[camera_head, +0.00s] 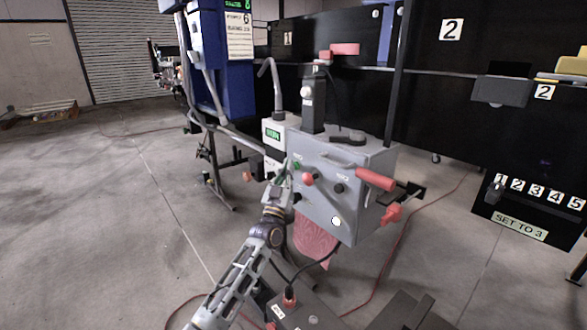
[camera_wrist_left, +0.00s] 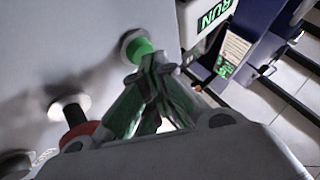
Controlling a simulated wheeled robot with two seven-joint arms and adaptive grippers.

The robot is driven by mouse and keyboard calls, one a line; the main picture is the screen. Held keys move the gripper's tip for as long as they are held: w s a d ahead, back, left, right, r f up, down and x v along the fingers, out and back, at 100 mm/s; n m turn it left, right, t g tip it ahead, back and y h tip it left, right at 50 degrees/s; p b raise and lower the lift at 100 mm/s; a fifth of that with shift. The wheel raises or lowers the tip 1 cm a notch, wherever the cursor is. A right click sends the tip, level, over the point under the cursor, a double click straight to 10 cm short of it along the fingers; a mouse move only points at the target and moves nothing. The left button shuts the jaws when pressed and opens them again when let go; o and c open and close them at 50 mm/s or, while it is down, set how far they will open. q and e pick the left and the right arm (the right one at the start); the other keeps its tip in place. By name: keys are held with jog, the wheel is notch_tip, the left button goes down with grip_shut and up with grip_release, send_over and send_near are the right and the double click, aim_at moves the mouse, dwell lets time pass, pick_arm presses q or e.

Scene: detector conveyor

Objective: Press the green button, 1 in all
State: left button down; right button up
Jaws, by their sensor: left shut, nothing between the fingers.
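The green button (camera_head: 297,165) sits in a pale collar at the upper left of the grey box's front face (camera_head: 325,205). It shows large in the left wrist view (camera_wrist_left: 138,46). My left gripper (camera_head: 287,176) is shut and empty, close in front of the button. In the left wrist view its closed fingertips (camera_wrist_left: 154,66) overlap the lower edge of the button. I cannot tell whether they touch it. My right gripper is not in view.
A red button (camera_head: 307,179) and a black knob (camera_head: 339,188) are on the same face. Red handles (camera_head: 375,179) stick out at the right. A white box with a green RUN display (camera_head: 273,134) stands behind left. A numbered black panel (camera_head: 530,205) is at right.

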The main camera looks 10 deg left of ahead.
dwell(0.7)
pick_arm(q)
jog(key=shift+s+a+p, duration=0.45)
jog(key=shift+s+p, duration=0.15)
jog(key=shift+s, duration=0.05)
jog(key=s+a+p, duration=0.1)
jog(key=s, duration=0.1)
jog(key=s+a+p, duration=0.1)
jog(key=s+a, duration=0.1)
jog(key=shift+p, duration=0.4)
dwell(0.4)
dwell(0.7)
